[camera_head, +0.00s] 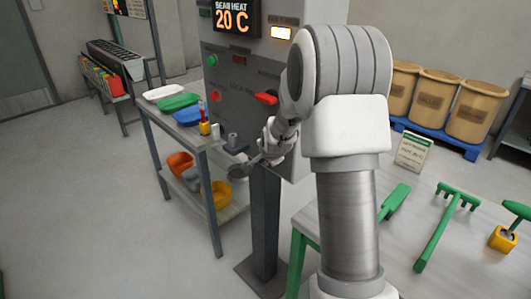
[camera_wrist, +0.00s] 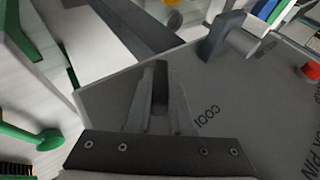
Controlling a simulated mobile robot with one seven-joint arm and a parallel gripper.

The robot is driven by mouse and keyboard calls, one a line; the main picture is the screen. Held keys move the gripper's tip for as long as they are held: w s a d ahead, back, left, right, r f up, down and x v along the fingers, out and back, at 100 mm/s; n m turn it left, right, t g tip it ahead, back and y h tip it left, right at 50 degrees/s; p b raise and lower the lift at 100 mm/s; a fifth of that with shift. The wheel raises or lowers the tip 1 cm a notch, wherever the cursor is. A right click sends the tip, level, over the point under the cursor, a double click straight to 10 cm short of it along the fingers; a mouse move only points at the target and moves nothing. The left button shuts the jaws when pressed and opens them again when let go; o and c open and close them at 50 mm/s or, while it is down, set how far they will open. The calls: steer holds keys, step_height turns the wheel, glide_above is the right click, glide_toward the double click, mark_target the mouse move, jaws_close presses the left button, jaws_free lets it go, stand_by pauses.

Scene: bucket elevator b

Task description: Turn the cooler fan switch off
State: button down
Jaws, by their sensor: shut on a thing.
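The grey control panel (camera_head: 238,85) stands on a dark post, with a lit temperature display at its top. In the wrist view its face (camera_wrist: 105,100) carries lettering that begins "COOL" beside my gripper (camera_wrist: 160,88). My gripper's two fingers are closed around a dark upright lever (camera_wrist: 160,75), which appears to be the cooler fan switch. The fingers hide its sides and base, so its on or off position cannot be told. In the head view my gripper (camera_head: 262,158) is at the panel's lower part, and the switch cannot be made out there.
A grey cylinder on a dark bracket (camera_wrist: 230,38) sticks out near my fingers. A red button (camera_wrist: 310,70) is farther right. A shelf table (camera_head: 190,130) with trays stands left of the panel. A table with green tools (camera_head: 440,235) is at right.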

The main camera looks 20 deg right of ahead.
steer(key=g+p, duration=0.1)
steer(key=p, duration=0.1)
steer(key=g+h+p, duration=0.1)
steer(key=g+p, duration=0.1)
steer(key=n+g+p, duration=0.1)
steer(key=p, duration=0.2)
steer(key=shift+a+r+h, duration=0.1)
steer(key=shift+r+h, duration=0.2)
steer(key=shift+f+n+g+h+p, duration=0.15)
steer(key=shift+g+h+p, duration=0.1)
steer(key=shift+g+p, duration=0.4)
steer(key=shift+f+n+g+h+p, duration=0.15)
steer(key=shift+g+h+p, duration=0.1)
steer(key=shift+g+p, duration=0.35)
steer(key=c, duration=0.8)
jaws_free()
steer(key=b+v, duration=0.1)
steer(key=v, duration=1.6)
steer(key=shift+w+r, duration=0.2)
steer(key=shift+r, duration=0.05)
